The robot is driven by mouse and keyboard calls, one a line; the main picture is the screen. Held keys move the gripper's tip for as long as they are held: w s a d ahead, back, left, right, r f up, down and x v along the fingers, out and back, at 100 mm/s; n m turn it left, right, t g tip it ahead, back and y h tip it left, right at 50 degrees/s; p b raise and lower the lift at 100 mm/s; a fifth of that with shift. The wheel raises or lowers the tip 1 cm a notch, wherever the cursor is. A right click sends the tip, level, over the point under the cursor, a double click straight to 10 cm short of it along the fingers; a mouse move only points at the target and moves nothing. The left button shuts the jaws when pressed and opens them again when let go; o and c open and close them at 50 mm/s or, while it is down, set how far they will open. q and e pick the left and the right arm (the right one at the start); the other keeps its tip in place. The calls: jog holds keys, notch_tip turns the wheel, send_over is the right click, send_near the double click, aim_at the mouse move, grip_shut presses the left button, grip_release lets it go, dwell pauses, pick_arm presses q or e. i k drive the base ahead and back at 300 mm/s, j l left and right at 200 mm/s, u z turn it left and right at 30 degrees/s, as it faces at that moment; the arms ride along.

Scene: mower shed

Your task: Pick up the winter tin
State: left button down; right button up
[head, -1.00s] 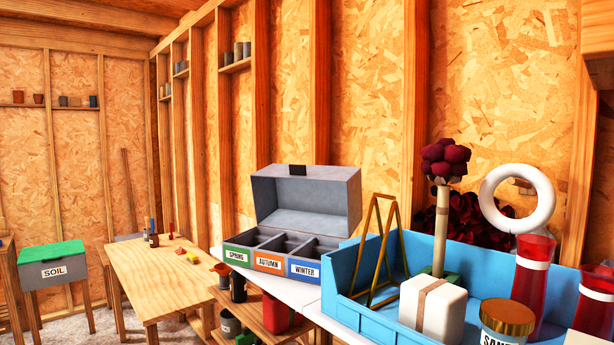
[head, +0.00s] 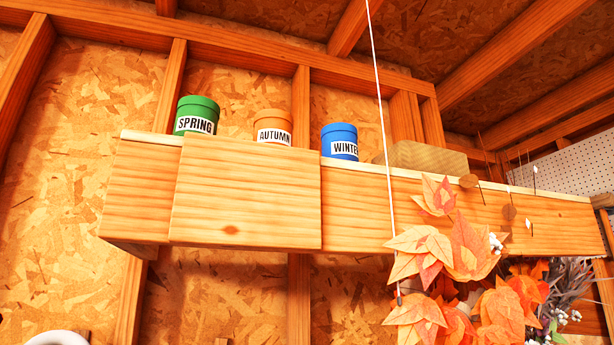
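The winter tin (head: 340,142) is a blue lidded cylinder with a white label reading WINTE, its last letter cut off from view. It stands upright on a high wooden shelf (head: 450,205), right of the orange autumn tin (head: 272,127) and the green spring tin (head: 197,116). The shelf's front board hides the lower part of the autumn tin. Neither of my grippers shows in the head view.
A wooden block (head: 428,158) sits on the shelf right of the winter tin. A white cord (head: 385,130) hangs in front of the shelf. Orange leaves (head: 455,250) hang before its right part. A raised plank (head: 246,192) covers part of the shelf front.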

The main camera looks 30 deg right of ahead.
aim_at(339, 140)
jog(key=z, duration=1.2)
